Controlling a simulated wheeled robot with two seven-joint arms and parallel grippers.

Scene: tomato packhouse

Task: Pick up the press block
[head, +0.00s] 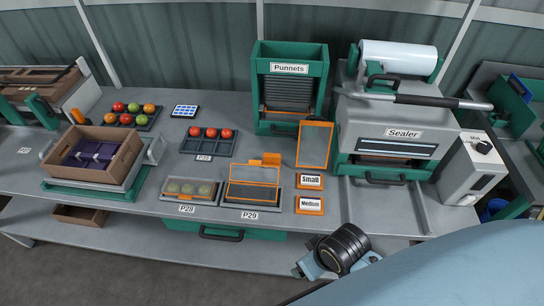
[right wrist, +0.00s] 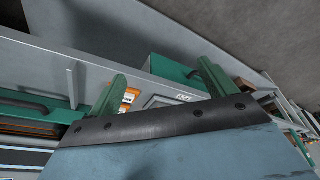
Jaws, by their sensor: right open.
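Nothing in view is labelled as the press block, and I cannot tell for certain which thing it is. A small orange block (head: 271,159) stands just behind the P29 fixture (head: 252,202). An upright orange-framed panel (head: 314,145) stands to its right. My right gripper (head: 298,271) is low at the table's front edge, apart from these things and partly hidden by its own wrist. In the right wrist view the right gripper (right wrist: 160,85) shows two green fingers spread apart with nothing between them. My left gripper is not in view.
The P28 fixture (head: 185,201) holds a punnet of green tomatoes. A tray of red tomatoes (head: 209,149) lies behind it. The Small (head: 311,181) and Medium (head: 309,204) cards lie right of P29. The Punnets dispenser (head: 258,85) and Sealer (head: 390,119) stand behind. A cardboard crate (head: 120,135) is at left.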

